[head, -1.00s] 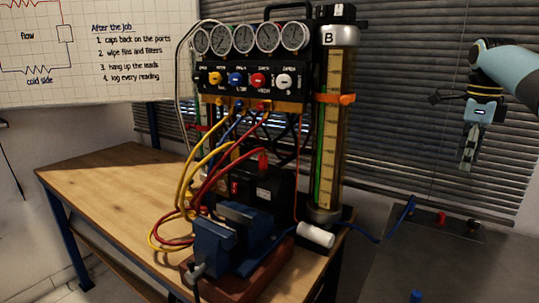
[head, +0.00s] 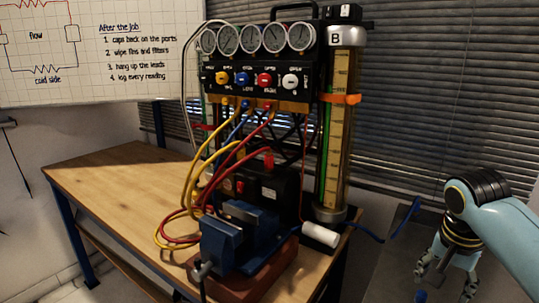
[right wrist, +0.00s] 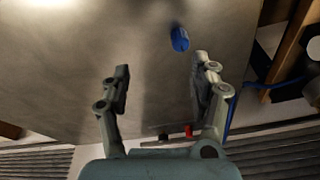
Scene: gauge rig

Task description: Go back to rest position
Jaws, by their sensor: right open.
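My right gripper (head: 444,290) hangs at the lower right of the head view, fingers pointing down over the grey surface. In the right wrist view its two fingers (right wrist: 161,66) stand wide apart with nothing between them. A small blue cap (right wrist: 180,39) lies on the grey surface just past the fingertips, nearer the right finger. It also shows beside the gripper in the head view (head: 421,296). My left gripper is in neither view.
The wooden bench (head: 110,175) carries the gauge rig (head: 262,75), a blue vise (head: 235,240), a tall column marked B (head: 339,125) and a white cylinder (head: 320,235). Yellow and red hoses loop at the rig's front. The bench's left part is clear. A blue hose runs right onto the grey surface (head: 380,270).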

